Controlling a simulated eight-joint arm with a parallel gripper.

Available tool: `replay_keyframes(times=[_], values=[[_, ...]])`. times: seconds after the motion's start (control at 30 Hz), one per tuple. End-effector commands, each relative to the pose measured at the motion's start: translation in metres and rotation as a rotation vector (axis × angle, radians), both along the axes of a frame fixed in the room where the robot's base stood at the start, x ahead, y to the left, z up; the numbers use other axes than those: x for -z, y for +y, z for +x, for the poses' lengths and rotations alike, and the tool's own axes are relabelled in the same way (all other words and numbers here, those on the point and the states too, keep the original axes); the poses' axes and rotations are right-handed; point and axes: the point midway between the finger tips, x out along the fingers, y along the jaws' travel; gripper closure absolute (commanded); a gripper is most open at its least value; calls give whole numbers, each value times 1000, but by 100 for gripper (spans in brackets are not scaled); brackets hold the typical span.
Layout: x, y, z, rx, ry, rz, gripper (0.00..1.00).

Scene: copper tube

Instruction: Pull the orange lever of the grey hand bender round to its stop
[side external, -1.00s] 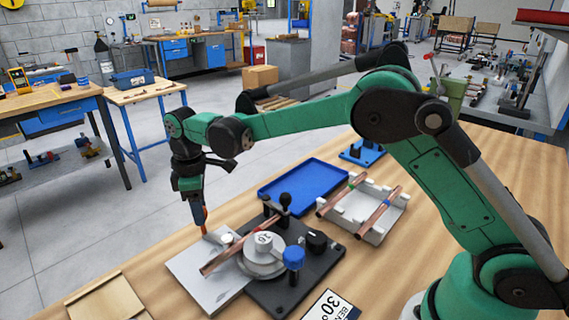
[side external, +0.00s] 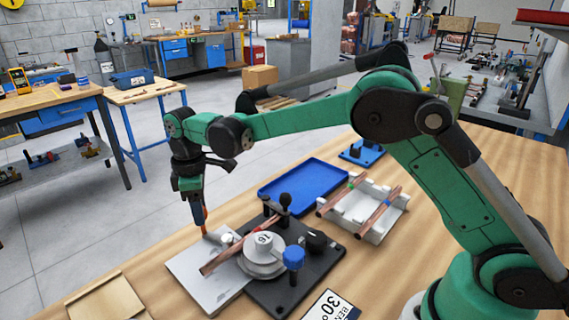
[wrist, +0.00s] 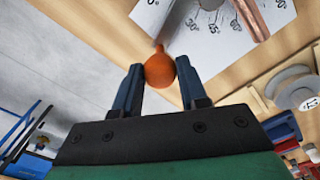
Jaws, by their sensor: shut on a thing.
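The grey hand bender has a round grey die (side external: 263,248) on a dark base, with a light angle plate (side external: 198,283) at its left. A copper tube (side external: 226,260) lies across it beside the die. My gripper (side external: 204,228) points down at the plate's far edge. In the wrist view, the orange end (wrist: 160,70) of the lever sits between my two fingers, which are shut on it. The rest of the lever is mostly hidden. The plate's angle marks (wrist: 213,40) and the tube (wrist: 251,18) also show there.
A blue-topped knob (side external: 293,258) and a black post (side external: 285,201) stand on the bender base. Behind it are an empty blue tray (side external: 303,183) and a white rack (side external: 352,222) with copper tubes. A wooden board (side external: 108,302) lies at front left.

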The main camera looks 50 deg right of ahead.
Motion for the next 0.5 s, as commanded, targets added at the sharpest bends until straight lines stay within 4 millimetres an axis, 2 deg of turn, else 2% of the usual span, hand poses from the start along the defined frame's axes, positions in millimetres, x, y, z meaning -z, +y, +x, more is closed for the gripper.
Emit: replay_keyframes(times=[0.5], values=[[-1,6,-2,-43,1,0,100]])
